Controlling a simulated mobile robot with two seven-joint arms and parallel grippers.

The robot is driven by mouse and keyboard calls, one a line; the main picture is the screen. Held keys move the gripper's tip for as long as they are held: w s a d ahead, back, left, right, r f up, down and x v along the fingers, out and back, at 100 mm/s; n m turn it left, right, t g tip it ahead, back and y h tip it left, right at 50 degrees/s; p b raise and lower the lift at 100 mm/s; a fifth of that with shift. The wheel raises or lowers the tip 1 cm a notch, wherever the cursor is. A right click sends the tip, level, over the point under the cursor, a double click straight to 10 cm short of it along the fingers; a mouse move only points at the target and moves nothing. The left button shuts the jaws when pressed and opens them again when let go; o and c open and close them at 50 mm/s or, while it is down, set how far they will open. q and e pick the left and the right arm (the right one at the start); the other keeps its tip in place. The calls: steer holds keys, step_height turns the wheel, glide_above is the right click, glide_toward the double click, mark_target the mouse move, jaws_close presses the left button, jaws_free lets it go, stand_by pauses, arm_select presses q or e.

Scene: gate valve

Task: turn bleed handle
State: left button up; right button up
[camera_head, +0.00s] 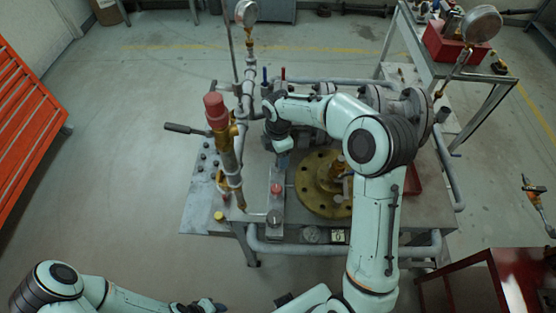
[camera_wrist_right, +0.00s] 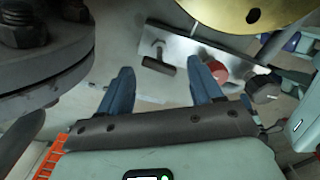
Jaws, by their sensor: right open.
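A small dark T-shaped handle (camera_wrist_right: 158,66), likely the bleed handle, stands on a grey plate (camera_wrist_right: 190,50) in the right wrist view. In the head view I cannot make it out; my right arm covers that area. My right gripper (camera_wrist_right: 161,84) is open, its two blue fingers apart with nothing between them. The handle appears beyond the fingertips, in line with the gap. In the head view my right gripper (camera_head: 283,158) points down over the bench near the plate. My left gripper (camera_head: 203,307) is at the bottom edge, partly cut off.
A red knob (camera_head: 277,188) is on the grey plate, near a brass flange (camera_head: 316,199). A red-capped brass valve (camera_head: 217,112) and upright pipes stand to the left. A large bolted flange (camera_wrist_right: 40,65) is close beside my right fingers. Open floor lies left of the bench.

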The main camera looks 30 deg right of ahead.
step_height(320, 180, up, 8)
steer(key=shift+r+p, duration=0.15)
steer(key=shift+p, duration=0.2)
stand_by(0.4)
